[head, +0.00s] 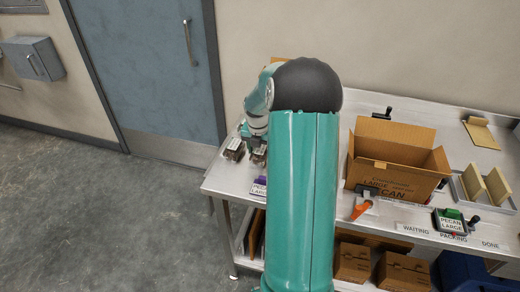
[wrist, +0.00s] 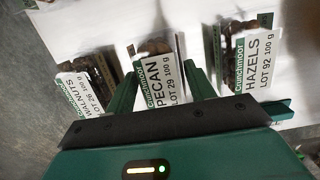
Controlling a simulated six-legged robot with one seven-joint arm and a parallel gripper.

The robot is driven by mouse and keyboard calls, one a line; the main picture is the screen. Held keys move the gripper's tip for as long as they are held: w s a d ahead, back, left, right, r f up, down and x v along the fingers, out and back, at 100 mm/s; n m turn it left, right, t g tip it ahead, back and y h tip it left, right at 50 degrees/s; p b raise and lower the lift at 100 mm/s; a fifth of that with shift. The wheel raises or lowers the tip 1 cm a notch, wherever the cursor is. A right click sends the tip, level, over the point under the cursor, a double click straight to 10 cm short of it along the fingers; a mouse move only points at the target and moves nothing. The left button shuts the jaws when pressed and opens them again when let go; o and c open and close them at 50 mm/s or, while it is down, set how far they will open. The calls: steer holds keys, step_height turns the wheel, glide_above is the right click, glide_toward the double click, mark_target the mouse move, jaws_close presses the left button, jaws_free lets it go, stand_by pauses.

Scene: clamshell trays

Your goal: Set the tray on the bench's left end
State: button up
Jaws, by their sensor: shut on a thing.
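Three clear trays with white and green labels show in the wrist view: walnuts (wrist: 85,82) at left, pecan (wrist: 163,85) in the middle and hazels (wrist: 248,62) at right. My gripper (wrist: 163,72) has its green fingers on either side of the pecan tray and is shut on it. The trays are at the left end of the steel bench (head: 222,178). In the head view two dark trays show there, one of them at the left (head: 234,149). My arm hides much of the gripper. I cannot tell whether the pecan tray touches the bench.
An open pecan carton (head: 405,183) stands right of my arm. An orange-handled tool (head: 361,210), a label stamp (head: 451,222) and a metal tray with tan cards (head: 463,193) lie farther right. Closed cartons (head: 352,262) sit on the lower shelf. Walnuts and hazels flank the fingers closely.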

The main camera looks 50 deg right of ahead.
mark_target(259, 152)
steer(key=shift+f, duration=0.15)
steer(key=o, duration=1)
steer(key=shift+o, duration=0.2)
step_height(259, 152, up, 12)
steer(key=a, duration=0.1)
steer(key=a+r+m, duration=0.5)
steer(key=a+r, duration=0.1)
steer(key=a, duration=0.7)
steer(key=s+a+r+m+t, duration=0.1)
steer(key=s+a+m+t, duration=0.1)
steer(key=s+a+m, duration=0.6)
steer(key=s+a+r+m+t+y, duration=0.1)
steer(key=s+a+r+m+t, duration=0.1)
steer(key=s+a+m, duration=0.7)
steer(key=a+m, duration=0.1)
steer(key=a, duration=0.6)
steer(key=shift+a+t+y, duration=0.3)
steer(key=shift+t, duration=0.1)
steer(key=shift+r, duration=0.1)
